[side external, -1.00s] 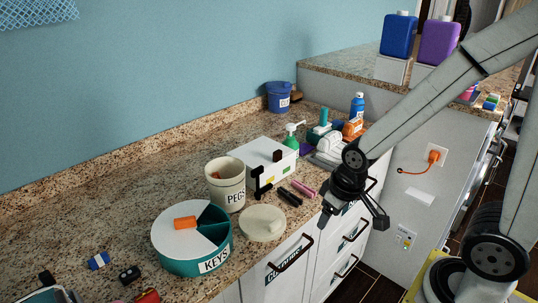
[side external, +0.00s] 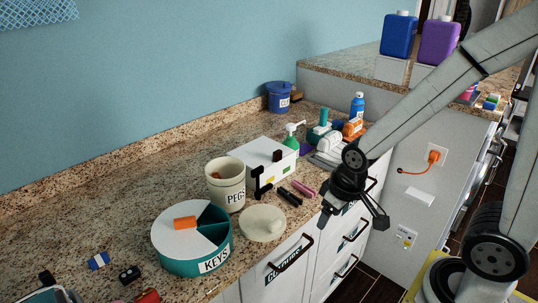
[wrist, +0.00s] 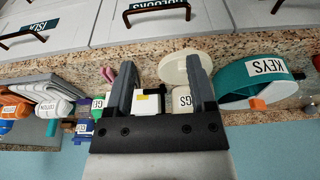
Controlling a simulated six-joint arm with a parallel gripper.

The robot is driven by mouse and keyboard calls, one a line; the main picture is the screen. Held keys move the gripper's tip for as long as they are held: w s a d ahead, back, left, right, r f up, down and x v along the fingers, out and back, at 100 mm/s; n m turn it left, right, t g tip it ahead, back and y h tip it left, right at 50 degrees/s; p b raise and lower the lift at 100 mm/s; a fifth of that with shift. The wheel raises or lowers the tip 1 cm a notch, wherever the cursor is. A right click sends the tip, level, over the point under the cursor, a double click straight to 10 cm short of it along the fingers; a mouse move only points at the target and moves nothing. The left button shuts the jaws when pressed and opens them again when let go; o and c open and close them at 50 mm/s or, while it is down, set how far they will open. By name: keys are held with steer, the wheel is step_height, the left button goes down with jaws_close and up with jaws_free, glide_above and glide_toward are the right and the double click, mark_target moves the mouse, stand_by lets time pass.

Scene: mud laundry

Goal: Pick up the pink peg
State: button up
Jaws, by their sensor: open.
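The pink peg (side external: 303,188) lies on the granite counter near its front edge, beside dark pieces (side external: 289,196). In the wrist view, the small pink shape (wrist: 108,74) shows just left of the left finger. My gripper (side external: 352,218) hangs in front of the counter edge, to the right of the peg in the side view and apart from it. In the wrist view its two fingers (wrist: 161,66) are spread wide, with nothing held between them.
Drawers with dark handles (side external: 289,258) lie below the counter edge.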

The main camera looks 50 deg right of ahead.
steer(key=t, duration=1)
glide_toward(304, 186)
steer(key=w+a+f, duration=0.1)
steer(key=shift+d+m+t+h, duration=0.3)
steer(key=shift+d+t+h, duration=0.1)
steer(key=shift+t, duration=0.1)
steer(key=shift+w, duration=0.1)
steer(key=shift+x, duration=1.3)
steer(key=shift+f, duration=0.1)
steer(key=shift+x, duration=2.5)
steer(key=shift+a+f, duration=0.1)
steer(key=shift+a, duration=0.05)
